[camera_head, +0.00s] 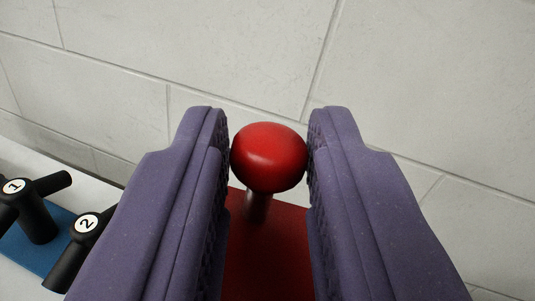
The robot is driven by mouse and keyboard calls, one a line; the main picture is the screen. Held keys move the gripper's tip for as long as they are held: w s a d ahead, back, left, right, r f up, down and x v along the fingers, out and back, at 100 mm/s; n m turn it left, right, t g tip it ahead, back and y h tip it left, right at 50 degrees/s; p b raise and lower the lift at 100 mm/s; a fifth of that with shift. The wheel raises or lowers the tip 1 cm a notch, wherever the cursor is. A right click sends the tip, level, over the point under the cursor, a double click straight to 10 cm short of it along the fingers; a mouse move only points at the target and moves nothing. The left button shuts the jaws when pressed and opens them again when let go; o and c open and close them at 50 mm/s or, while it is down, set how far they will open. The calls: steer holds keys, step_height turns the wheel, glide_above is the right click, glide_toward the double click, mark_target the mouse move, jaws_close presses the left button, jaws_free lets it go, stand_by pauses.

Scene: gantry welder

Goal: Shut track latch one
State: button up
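Two black handles stand at the lower left, on a blue plate (40,262). The handle labelled 1 (38,218) is farther left, with its bar pointing up to the right; its left end is cut off by the frame. The handle labelled 2 (66,268) is partly hidden behind my left finger. Which of these is the track latch is not written. My gripper (268,155) is well to the right of them, its two purple fingers on either side of a red ball knob (268,157). Both fingers appear to touch the knob.
The red knob sits on a short stem (256,207) above a red plate (265,260). A pale block wall (420,70) rises close behind. A light ledge (60,175) runs along the left behind the numbered handles.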

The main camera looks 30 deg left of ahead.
jaws_close()
steer(key=n+g+y+p, duration=0.2)
steer(key=g, duration=0.1)
steer(key=s+n+g+y+p, duration=0.1)
steer(key=n+g+y+p, duration=0.1)
steer(key=n+g+y, duration=0.1)
steer(key=shift+s+r+p, duration=0.15)
steer(key=shift+p, duration=0.2)
steer(key=shift+s+d+n+g+y+p, duration=0.2)
steer(key=shift+n+g+p, duration=0.25)
steer(key=shift+n+g, duration=0.45)
steer(key=shift+s+a+n+g+y+p, duration=0.15)
steer(key=shift+n+g+y+p, duration=0.3)
steer(key=shift+g, duration=0.8)
steer(key=shift+s+d+n+g+y+p, duration=0.15)
steer(key=shift+n+g+p, duration=0.35)
steer(key=shift+n+g, duration=0.4)
steer(key=shift+f+g, duration=0.2)
steer(key=shift+g, duration=0.15)
steer(key=o, duration=0.5)
jaws_free()
